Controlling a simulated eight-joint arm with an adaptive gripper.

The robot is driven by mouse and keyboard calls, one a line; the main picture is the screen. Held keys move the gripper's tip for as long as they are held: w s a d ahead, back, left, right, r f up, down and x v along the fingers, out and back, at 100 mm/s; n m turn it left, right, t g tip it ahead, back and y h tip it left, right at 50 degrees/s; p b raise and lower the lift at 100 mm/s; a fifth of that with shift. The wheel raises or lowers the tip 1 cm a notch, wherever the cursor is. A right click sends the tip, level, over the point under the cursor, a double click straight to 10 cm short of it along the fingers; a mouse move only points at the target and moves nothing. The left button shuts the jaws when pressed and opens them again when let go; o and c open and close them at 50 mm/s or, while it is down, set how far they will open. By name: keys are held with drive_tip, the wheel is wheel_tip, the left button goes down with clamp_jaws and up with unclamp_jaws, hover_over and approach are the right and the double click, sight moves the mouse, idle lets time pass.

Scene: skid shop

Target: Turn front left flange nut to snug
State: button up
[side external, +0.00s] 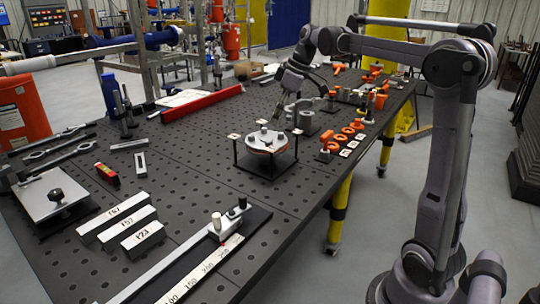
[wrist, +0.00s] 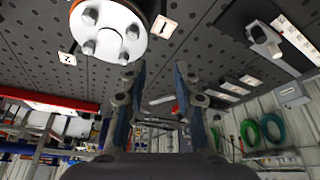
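The flange (side external: 266,142) is a pale round disc with an orange layer under it, on a black square stand with small marked tags at its corners. Several grey nuts stand on the disc; which one is the front left nut, I cannot tell for certain. In the wrist view the flange (wrist: 112,22) is at the top left, cut by the frame edge, with nuts (wrist: 132,32) on its face. My gripper (wrist: 159,68) is open with nothing between its fingers, apart from the flange. In the side view my gripper (side external: 281,108) hangs just behind and above the flange, small and partly blurred into the background.
Orange-handled parts and rings (side external: 348,131) stand to the right of the flange. A long red bar (side external: 205,100) lies behind left. Marked grey blocks (side external: 127,223) and a long scale (side external: 205,265) lie nearer the camera. The perforated table is bare around the stand's left and front.

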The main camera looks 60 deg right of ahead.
drive_tip(key=n, duration=0.1)
approach(269, 141)
drive_tip(key=shift+y, duration=0.3)
drive_tip(key=x, duration=0.8)
drive_tip(key=shift+w+d+f, duration=0.15)
drive_tip(key=shift+d+f, duration=0.05)
drive_tip(key=shift+d, duration=0.05)
clamp_jaws()
